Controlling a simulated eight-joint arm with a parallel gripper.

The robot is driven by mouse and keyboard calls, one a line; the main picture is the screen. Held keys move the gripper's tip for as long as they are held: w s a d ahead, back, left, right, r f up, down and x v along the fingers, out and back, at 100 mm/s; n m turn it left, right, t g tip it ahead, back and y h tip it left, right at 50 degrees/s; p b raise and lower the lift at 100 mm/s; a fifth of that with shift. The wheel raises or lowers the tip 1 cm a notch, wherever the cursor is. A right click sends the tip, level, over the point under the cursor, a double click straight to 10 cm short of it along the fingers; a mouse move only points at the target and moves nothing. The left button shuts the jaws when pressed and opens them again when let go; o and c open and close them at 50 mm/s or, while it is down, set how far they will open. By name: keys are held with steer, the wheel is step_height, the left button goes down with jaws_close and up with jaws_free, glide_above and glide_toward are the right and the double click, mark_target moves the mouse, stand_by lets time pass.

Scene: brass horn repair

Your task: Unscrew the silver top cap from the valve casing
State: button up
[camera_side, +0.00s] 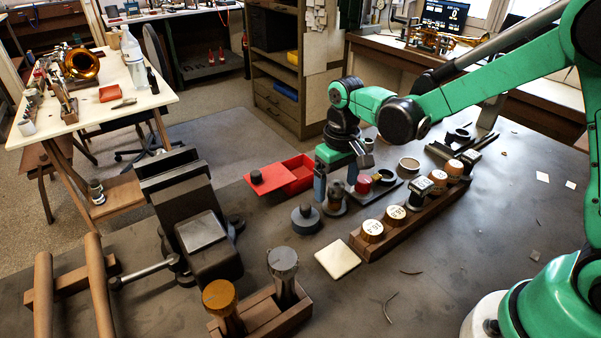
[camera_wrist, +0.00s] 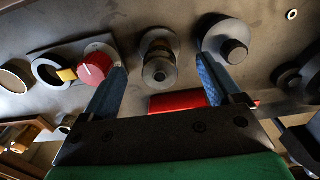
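A wooden block (camera_side: 262,318) at the front holds two upright cylinders, one with a silver cap (camera_side: 283,260) and one with a copper-coloured cap (camera_side: 219,294). A smaller grey metal piece (camera_side: 335,206) stands on the bench farther back; its round silver top faces me in the wrist view (camera_wrist: 159,71). I cannot tell for certain which of these is the valve casing. My gripper (camera_side: 335,188) points down over the smaller piece. Its two blue fingers are apart, one on each side of that piece, with visible gaps in the wrist view (camera_wrist: 160,60).
Close beside the fingers are a red knob (camera_wrist: 95,66) on a plate and a grey disc with a black knob (camera_wrist: 233,50). A red tray (camera_side: 268,178) lies behind. The right bench is mostly clear.

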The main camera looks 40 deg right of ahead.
jaws_close()
steer(key=n, duration=0.4)
steer(key=n, duration=0.4)
stand_by(0.4)
steer(key=n, duration=0.4)
steer(key=n, duration=0.4)
steer(key=shift+r, duration=0.1)
